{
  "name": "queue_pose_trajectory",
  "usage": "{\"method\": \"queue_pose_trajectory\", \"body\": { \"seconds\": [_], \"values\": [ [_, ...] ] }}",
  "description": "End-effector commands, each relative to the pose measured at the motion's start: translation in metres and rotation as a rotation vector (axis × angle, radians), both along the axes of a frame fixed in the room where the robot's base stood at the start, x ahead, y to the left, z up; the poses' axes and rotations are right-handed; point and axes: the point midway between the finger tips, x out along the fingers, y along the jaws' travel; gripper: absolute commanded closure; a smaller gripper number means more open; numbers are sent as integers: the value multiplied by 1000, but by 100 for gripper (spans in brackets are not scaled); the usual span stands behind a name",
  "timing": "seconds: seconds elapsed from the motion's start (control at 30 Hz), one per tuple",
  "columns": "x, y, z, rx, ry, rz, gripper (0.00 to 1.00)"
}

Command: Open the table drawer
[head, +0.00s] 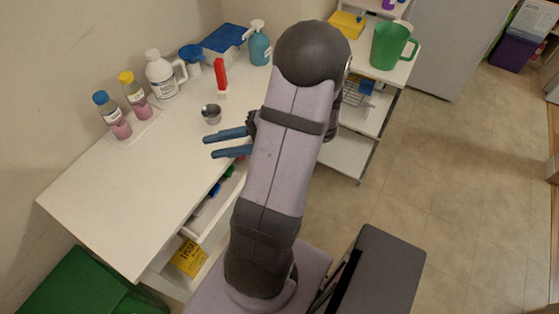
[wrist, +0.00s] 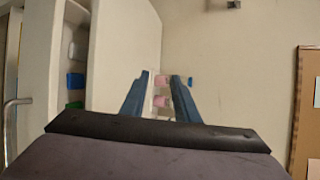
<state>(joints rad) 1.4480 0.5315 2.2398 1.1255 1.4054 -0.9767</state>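The white table (head: 110,205) stands along the wall on the left. Its drawer (head: 221,207) is pulled out from the front edge, with blue and green items showing inside; how far it is out is hard to judge, as my arm hides part of it. In the wrist view the drawer front (wrist: 40,60) is at the left, with a metal handle (wrist: 14,103) at the far left. My gripper (head: 208,145) is open and empty above the tabletop, with blue fingers apart. It also shows in the wrist view (wrist: 164,80), away from the handle.
Two pink-liquid bottles (head: 120,129), a white jug (head: 160,77), a metal cup (head: 211,113), a red item (head: 220,74) and a blue spray bottle (head: 259,48) stand on the table. A yellow box (head: 188,258) sits below. A shelf with a green pitcher (head: 389,45) stands right.

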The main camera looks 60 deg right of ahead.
Motion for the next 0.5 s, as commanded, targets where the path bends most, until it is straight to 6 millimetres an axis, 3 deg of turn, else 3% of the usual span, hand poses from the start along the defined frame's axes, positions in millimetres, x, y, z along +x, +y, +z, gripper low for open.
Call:
{"method": "queue_pose_trajectory", "body": {
  "seconds": [0.03, 0.13, 0.2, 0.27, 0.33, 0.4, 0.5],
  "values": [
    [4, 10, 17, 11, 25, 40, 72],
    [4, 27, 13, 11, 110, 113, 72],
    [-3, 35, -4, -9, 221, 160, 72],
    [-16, 34, -32, -46, 345, 182, 72],
    [-35, 20, -74, -105, 479, 166, 72],
    [-53, -1, -102, -177, 599, 131, 72],
    [-76, -36, -125, -282, 743, 60, 72]
  ]
}}
